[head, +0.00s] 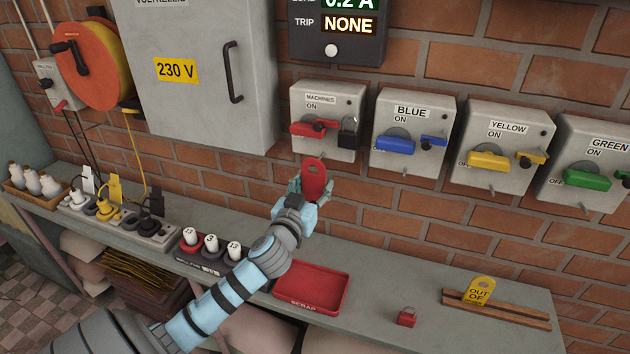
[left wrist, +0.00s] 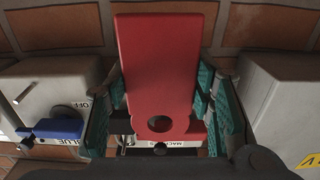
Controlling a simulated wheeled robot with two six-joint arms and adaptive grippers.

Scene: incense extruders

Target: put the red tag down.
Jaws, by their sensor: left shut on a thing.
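The red tag (head: 314,178) is a flat red plate with a hole near one end. My left gripper (head: 311,196) is shut on it and holds it upright in the air above the shelf, below the MACHINES switch box (head: 327,116). In the left wrist view the red tag (left wrist: 160,75) sits between the two teal finger pads of the left gripper (left wrist: 160,110), its hole toward the bottom of the picture. My right gripper is not in view.
On the shelf (head: 385,260) are a red SCRAP tray (head: 333,312), a red padlock (head: 407,317) and a wooden rack (head: 520,313) with a yellow OUT OF tag (head: 481,290). Numbered fuses (head: 211,243) stand left. The shelf behind the tray is free.

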